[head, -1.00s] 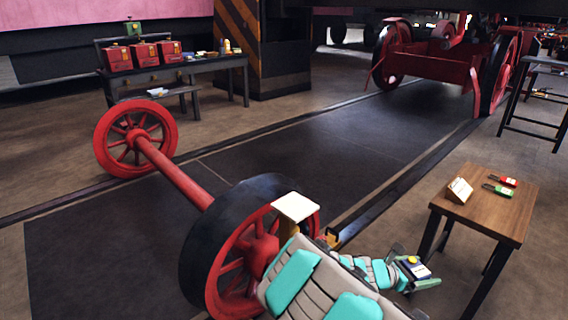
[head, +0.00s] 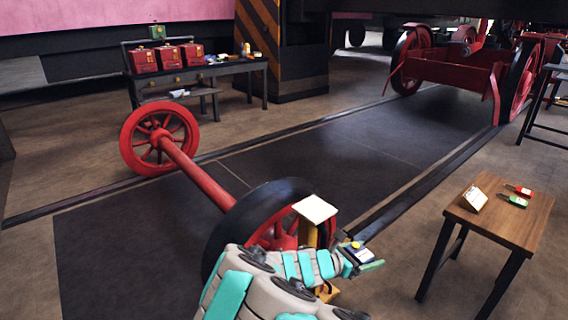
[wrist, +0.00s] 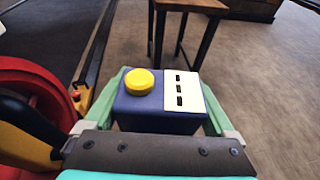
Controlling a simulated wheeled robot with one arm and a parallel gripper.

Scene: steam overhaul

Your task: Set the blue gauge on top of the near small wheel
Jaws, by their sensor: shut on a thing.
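The blue gauge (head: 359,252), a blue box with a yellow knob and a white label, is clamped in my gripper (head: 360,256). In the wrist view the gauge (wrist: 133,109) sits between the two green fingers of my gripper (wrist: 160,103). The near small wheel (head: 240,222) has a black rim and red spokes, and stands upright on a red axle. My arm hides its lower part. The gauge is to the right of this wheel and apart from it. Part of a red wheel (wrist: 38,82) shows at the left of the wrist view.
A yellow post with a flat cream top (head: 317,208) stands beside the wheel, close to my arm. A wooden table (head: 500,228) at right holds a cream card (head: 474,198), a red device (head: 519,190) and a green device (head: 512,201). The far wheel (head: 158,140) stands left.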

